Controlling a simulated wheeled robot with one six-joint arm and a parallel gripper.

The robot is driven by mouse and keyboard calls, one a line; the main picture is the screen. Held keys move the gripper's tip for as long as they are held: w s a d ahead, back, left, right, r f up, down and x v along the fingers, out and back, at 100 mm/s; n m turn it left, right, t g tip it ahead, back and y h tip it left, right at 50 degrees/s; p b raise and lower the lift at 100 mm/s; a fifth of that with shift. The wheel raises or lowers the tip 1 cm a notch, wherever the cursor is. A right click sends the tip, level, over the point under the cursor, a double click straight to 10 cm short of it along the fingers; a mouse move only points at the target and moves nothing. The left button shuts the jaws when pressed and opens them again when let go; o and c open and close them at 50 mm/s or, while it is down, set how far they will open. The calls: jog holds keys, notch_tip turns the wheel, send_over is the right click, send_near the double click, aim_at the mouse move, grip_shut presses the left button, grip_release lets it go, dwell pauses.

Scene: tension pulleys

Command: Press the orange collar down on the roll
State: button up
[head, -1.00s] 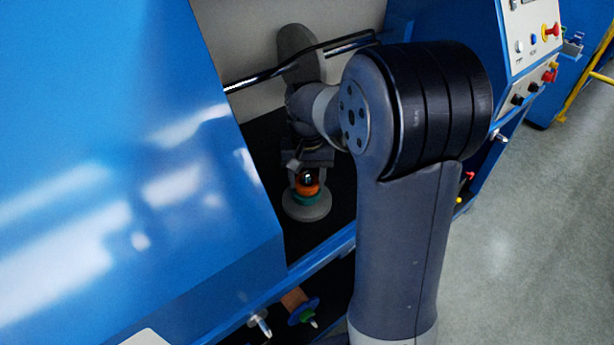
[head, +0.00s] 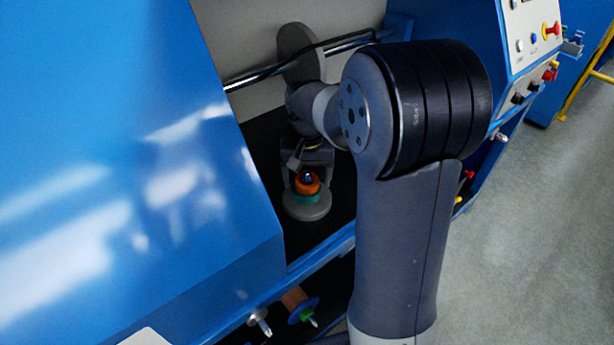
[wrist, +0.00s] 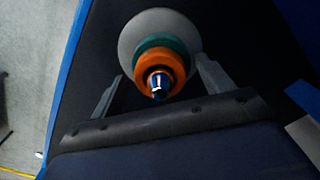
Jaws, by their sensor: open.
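The orange collar (head: 307,187) sits around an upright shiny dark-tipped shaft, on top of a green ring (head: 306,198) above a round grey base (head: 308,211). In the wrist view the collar (wrist: 160,62) shows around the shaft tip (wrist: 159,86), with the green ring (wrist: 148,47) and grey base (wrist: 128,32) beyond it. My gripper (head: 307,172) is open and empty. In the wrist view its two fingers stand wide apart, one on each side of the collar, with visible gaps. How far the fingers reach down beside the collar is hard to tell.
A blue machine cover (head: 130,150) fills the left. A metal bar (head: 260,78) crosses behind my wrist. Below the blue front edge hang a spool with a blue flange (head: 303,312) and a metal knob (head: 258,318). A control panel (head: 530,50) is at right.

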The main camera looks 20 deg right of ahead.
notch_tip(320, 180, up, 11)
jog(key=shift+f, duration=0.1)
dwell(0.5)
notch_tip(320, 180, down, 11)
jog(key=shift+r, duration=0.4)
dwell(0.6)
